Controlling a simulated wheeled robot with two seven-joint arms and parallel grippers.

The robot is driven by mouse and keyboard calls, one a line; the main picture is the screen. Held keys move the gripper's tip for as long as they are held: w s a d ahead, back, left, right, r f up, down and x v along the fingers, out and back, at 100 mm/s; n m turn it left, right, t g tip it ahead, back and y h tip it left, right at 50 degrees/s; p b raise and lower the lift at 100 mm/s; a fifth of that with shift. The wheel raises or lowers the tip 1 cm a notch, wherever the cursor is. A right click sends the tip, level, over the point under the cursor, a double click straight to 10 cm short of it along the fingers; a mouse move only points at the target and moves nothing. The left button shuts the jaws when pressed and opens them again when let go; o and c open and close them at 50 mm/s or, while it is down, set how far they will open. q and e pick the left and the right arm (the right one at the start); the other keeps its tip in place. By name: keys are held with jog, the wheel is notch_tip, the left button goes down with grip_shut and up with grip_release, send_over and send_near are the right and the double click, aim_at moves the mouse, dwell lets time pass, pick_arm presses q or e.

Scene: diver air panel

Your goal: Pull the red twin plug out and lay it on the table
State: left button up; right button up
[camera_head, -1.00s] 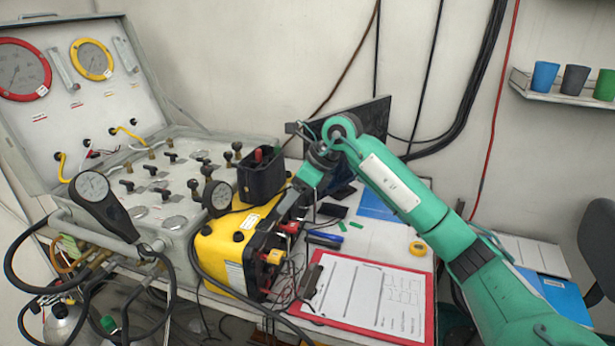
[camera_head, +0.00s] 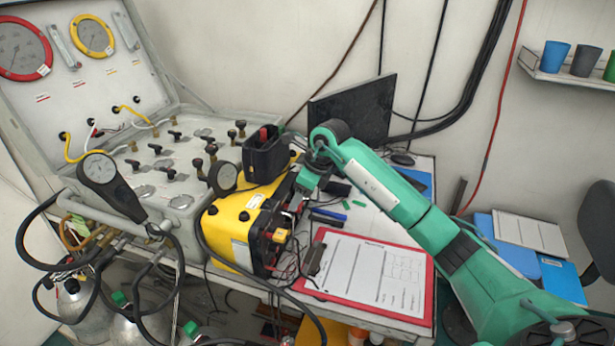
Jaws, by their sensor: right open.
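The yellow box (camera_head: 234,218) stands at the table's left edge beside the grey panel. Its dark right face carries connectors and cables. A small red piece (camera_head: 296,206), which looks like the red twin plug, shows at the upper part of that face, partly hidden by my gripper. A yellow connector (camera_head: 279,236) sits below it. My right gripper (camera_head: 283,212) is open and points down at this face, close to the red piece. I cannot tell whether it touches it. My left gripper is not in view.
A clipboard with a red edge (camera_head: 428,292) lies on the table to the right of the box. A black open holder (camera_head: 264,160) stands on the box. Blue markers (camera_head: 327,217) and a dark monitor (camera_head: 352,112) are nearby. Loose cables hang at the box's front.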

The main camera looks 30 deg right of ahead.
jog(key=shift+x, duration=1.05)
jog(key=c, duration=1.2)
jog(key=shift+s+d+f, duration=0.1)
jog(key=shift+s+d, duration=0.05)
jog(key=shift+d, duration=0.05)
jog(key=shift+s+d, duration=0.35)
jog(key=shift+s, duration=0.1)
jog(key=shift+s+d, duration=0.6)
jog(key=shift+s, duration=0.1)
